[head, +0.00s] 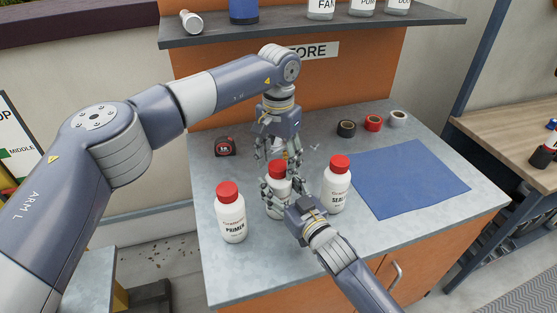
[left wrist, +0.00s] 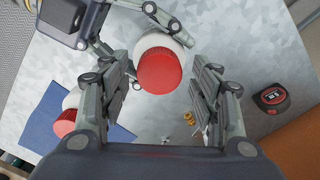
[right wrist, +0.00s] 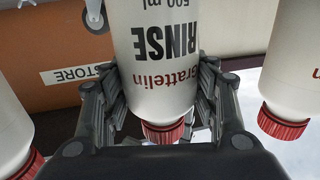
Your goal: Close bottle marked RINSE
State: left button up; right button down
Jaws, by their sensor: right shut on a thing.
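The RINSE bottle is white with a red cap (head: 278,168) and stands on the grey worktop between two similar bottles. Its label shows large, upside down, on the bottle body (right wrist: 165,50) in the right wrist view. My right gripper (head: 283,190) is shut on the bottle's body from the front, with fingers on both sides. My left gripper (head: 277,154) points down from above. In the left wrist view, its open fingers (left wrist: 165,95) stand apart on either side of the red cap (left wrist: 159,70), with gaps to it. The cap sits on the bottle; how tight cannot be seen.
The PRIMER bottle (head: 231,215) stands to the left and the SEALER bottle (head: 336,188) close on the right, both red-capped. A tape measure (head: 225,146), several tape rolls (head: 372,123) and a blue mat (head: 410,178) lie on the worktop. A shelf (head: 300,24) hangs above.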

pick_arm(q)
jog(key=shift+r, duration=2.2)
jog(key=shift+c, duration=0.4)
